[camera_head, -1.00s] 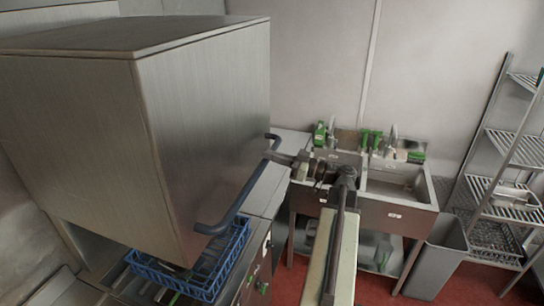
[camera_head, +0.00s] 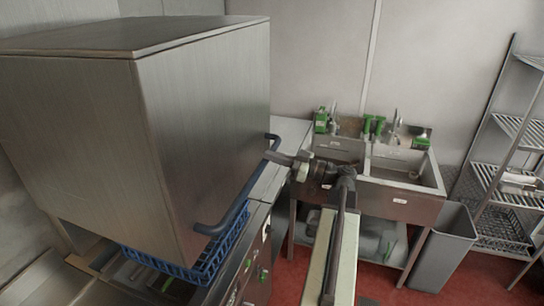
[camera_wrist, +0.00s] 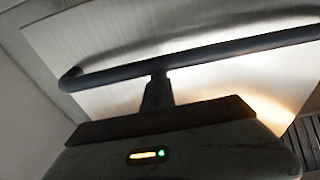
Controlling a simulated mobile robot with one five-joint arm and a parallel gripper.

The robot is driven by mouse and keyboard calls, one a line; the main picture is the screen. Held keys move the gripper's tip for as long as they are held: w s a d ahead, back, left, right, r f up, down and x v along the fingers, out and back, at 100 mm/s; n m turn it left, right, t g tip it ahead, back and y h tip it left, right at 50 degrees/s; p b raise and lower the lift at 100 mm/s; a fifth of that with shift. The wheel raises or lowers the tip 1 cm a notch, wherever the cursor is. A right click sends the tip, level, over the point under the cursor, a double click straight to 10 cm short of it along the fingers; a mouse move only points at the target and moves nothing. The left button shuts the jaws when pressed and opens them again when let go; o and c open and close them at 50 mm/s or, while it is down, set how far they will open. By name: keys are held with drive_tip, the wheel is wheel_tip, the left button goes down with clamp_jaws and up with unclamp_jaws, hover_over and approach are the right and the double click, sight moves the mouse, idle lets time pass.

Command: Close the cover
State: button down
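The cover (camera_head: 195,130) is a large grey metal box hood at the left of the head view. A dark blue bar handle (camera_head: 232,210) runs along its side. The cover hangs over a blue dish rack (camera_head: 205,262), part of which shows below its lower edge. My gripper (camera_head: 276,156) is at the far end of the handle. In the wrist view the handle (camera_wrist: 215,57) crosses the picture, and my gripper (camera_wrist: 158,76) meets it near the middle. The fingers overlap there, so their opening is hidden.
A metal sink (camera_head: 400,175) with green fittings stands behind and to the right of my arm. A grey bin (camera_head: 442,246) and a wire shelf rack (camera_head: 505,180) are farther right. Red floor shows between them.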

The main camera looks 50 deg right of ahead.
wheel_tip(320, 180, down, 29)
drive_tip(key=b, duration=2.6)
drive_tip(key=shift+f, duration=0.15)
drive_tip(key=shift+a, duration=0.1)
wheel_tip(320, 180, up, 5)
drive_tip(key=p, duration=0.4)
drive_tip(key=b+v, duration=0.1)
drive_tip(key=v, duration=0.8)
drive_tip(key=shift+s+f+b, duration=0.2)
drive_tip(key=shift+f+b, duration=0.1)
drive_tip(key=shift+b, duration=0.05)
